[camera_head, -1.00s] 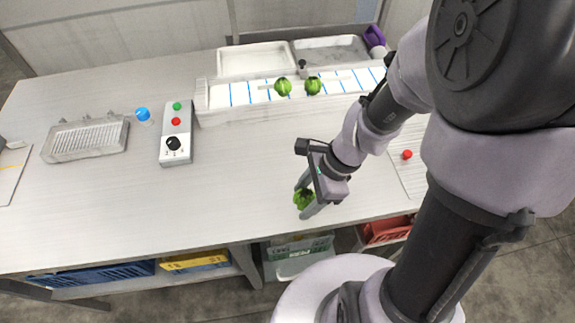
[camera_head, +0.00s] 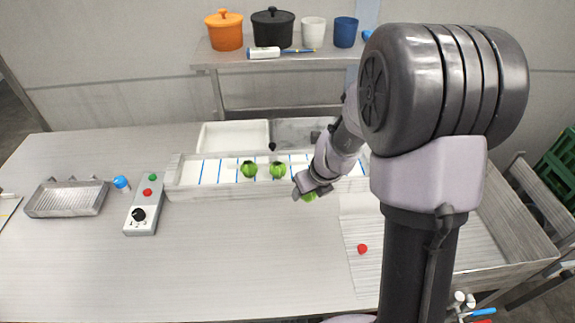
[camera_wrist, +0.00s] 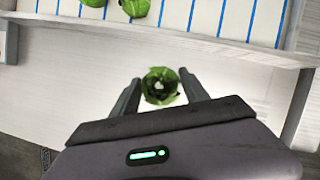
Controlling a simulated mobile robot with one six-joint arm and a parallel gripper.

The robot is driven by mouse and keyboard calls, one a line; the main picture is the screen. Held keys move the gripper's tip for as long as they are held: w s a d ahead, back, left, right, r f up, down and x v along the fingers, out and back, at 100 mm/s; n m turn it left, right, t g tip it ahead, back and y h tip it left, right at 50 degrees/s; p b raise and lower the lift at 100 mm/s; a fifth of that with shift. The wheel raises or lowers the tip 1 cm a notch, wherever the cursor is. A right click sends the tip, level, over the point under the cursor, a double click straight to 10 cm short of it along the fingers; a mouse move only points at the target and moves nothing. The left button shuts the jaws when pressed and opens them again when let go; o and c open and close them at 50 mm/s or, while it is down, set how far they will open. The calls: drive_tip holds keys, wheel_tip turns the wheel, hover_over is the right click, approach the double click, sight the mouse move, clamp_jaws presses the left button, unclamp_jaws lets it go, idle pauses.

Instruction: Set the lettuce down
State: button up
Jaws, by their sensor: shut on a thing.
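My gripper (camera_head: 303,190) is shut on a green lettuce (camera_head: 310,196), which is mostly hidden behind it in the head view. In the wrist view the held lettuce (camera_wrist: 160,86) sits between the two fingers, with a pale cut spot facing the camera. It is near the front side of a white belt (camera_head: 210,172) marked with blue lines. Two other lettuces, a left one (camera_head: 249,169) and a right one (camera_head: 278,170), sit on the belt, left of my gripper. The belt (camera_wrist: 205,14) also shows along the top of the wrist view.
A white tray (camera_head: 234,136) is behind the belt. A small red ball (camera_head: 362,249) lies at right. The middle table (camera_head: 240,250) is clear.

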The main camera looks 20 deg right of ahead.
drive_tip(key=w+d, duration=0.2)
drive_tip(key=w, duration=0.2)
drive_tip(key=w+d+f, duration=0.1)
drive_tip(key=w+d, duration=0.1)
drive_tip(key=w, duration=0.2)
drive_tip(key=w+d, duration=0.2)
drive_tip(key=w, duration=0.2)
drive_tip(key=shift+w+d+f, duration=0.1)
drive_tip(key=shift+w+f, duration=0.15)
drive_tip(key=shift+w, duration=0.1)
drive_tip(key=f+b, duration=0.1)
drive_tip(key=f, duration=0.1)
drive_tip(key=f+b, duration=0.1)
drive_tip(key=f, duration=0.1)
drive_tip(key=shift+w+d, duration=0.1)
drive_tip(key=shift+w, duration=0.1)
drive_tip(key=shift+r, duration=0.25)
drive_tip(key=o, duration=1.4)
drive_tip(key=shift+f, duration=0.15)
